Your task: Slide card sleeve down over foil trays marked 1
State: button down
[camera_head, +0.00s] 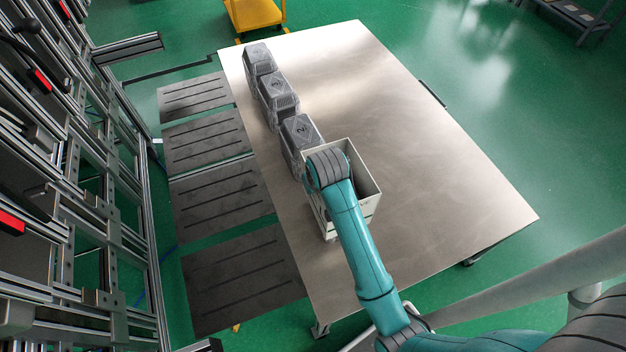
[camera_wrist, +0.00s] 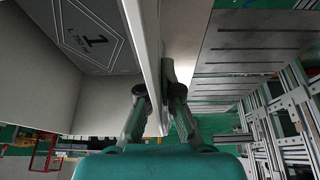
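The pale card sleeve (camera_head: 364,180) is an open-topped box at the near end of the row on the table. In the wrist view, my gripper (camera_wrist: 158,88) has one finger on each side of a sleeve wall (camera_wrist: 151,50) and is closed on it. In the head view my wrist covers much of the sleeve's opening and hides what is inside. I cannot tell whether the sleeve's lower edge touches the table.
Three grey foil-tray stacks (camera_head: 300,138), (camera_head: 278,98), (camera_head: 258,62) stand in a line beyond the sleeve; the nearest is marked 2. The metal table (camera_head: 420,170) is clear on the right. Dark floor plates (camera_head: 220,195) and a metal frame (camera_head: 95,200) are left of it.

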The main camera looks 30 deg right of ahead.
aim_at(313, 198)
jog(key=shift+f, duration=3.25)
jog(key=c, duration=1.2)
grip_release()
jog(key=shift+c, duration=0.2)
jog(key=shift+r, duration=0.1)
jog(key=v, duration=1.1)
jog(key=shift+s+r, duration=0.3)
jog(key=shift+r, duration=0.05)
